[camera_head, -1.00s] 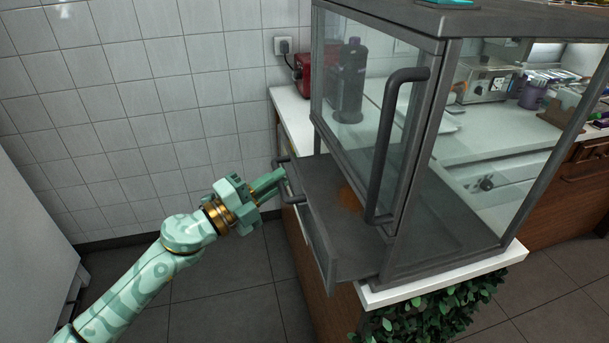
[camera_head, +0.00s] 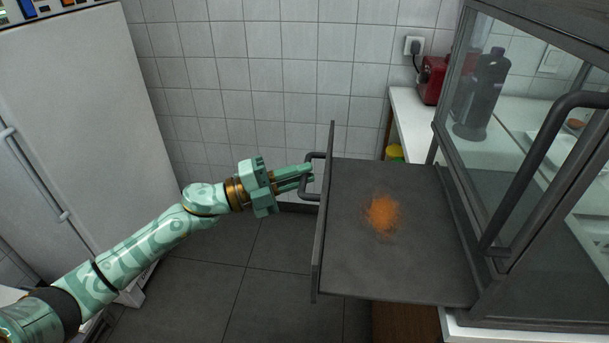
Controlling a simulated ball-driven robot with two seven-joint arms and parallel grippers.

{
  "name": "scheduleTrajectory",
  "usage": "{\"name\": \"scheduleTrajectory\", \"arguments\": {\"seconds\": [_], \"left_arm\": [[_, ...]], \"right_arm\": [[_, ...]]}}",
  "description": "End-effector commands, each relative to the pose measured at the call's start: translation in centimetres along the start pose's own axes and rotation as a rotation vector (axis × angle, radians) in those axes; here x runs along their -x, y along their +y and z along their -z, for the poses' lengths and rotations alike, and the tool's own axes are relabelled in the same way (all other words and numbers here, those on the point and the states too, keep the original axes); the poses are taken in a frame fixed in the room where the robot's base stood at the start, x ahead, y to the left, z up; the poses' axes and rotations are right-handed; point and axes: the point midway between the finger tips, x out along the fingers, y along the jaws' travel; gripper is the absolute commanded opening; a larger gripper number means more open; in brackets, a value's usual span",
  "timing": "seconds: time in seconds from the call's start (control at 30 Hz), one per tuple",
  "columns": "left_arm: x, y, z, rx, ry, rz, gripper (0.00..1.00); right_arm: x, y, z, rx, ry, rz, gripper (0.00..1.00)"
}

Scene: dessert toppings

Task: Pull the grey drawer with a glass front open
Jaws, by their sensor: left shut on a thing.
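The grey drawer (camera_head: 420,265) is pulled well out to the left from under the glass case. Its thin front panel (camera_head: 322,225) is seen nearly edge-on, so the glass is hard to make out. An orange powdery patch (camera_head: 383,213) lies on the drawer's flat inside. My left gripper (camera_head: 308,177) is shut on the dark drawer handle (camera_head: 314,157), on the outer side of the front panel. My right gripper does not show.
The glass case (camera_head: 515,110) with a dark bar handle (camera_head: 535,165) stands on the white counter at right. A dark bottle (camera_head: 484,95) and a red appliance (camera_head: 433,80) are behind. A white fridge (camera_head: 85,120) stands at left. Open tiled floor lies between.

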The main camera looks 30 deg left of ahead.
Motion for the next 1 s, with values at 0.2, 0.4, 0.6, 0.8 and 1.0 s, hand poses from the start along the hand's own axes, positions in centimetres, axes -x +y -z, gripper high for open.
{"name": "scheduleTrajectory", "arguments": {"seconds": [0.2,0.4,0.6,0.8,1.0], "left_arm": [[0.0,0.2,0.0,0.001,-0.001,-0.003,0.32],[0.0,0.1,0.0,0.001,-0.001,-0.002,0.34],[0.0,0.1,0.0,0.000,-0.001,-0.001,0.34],[2.0,0.2,0.0,0.002,-0.002,-0.005,0.34],[7.2,0.2,0.0,0.003,-0.004,-0.008,0.34]], "right_arm": [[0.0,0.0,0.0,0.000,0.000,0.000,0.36],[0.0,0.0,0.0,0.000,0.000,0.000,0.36],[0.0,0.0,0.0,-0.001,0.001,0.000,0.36],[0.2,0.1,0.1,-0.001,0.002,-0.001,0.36],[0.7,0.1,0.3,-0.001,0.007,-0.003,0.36]]}}
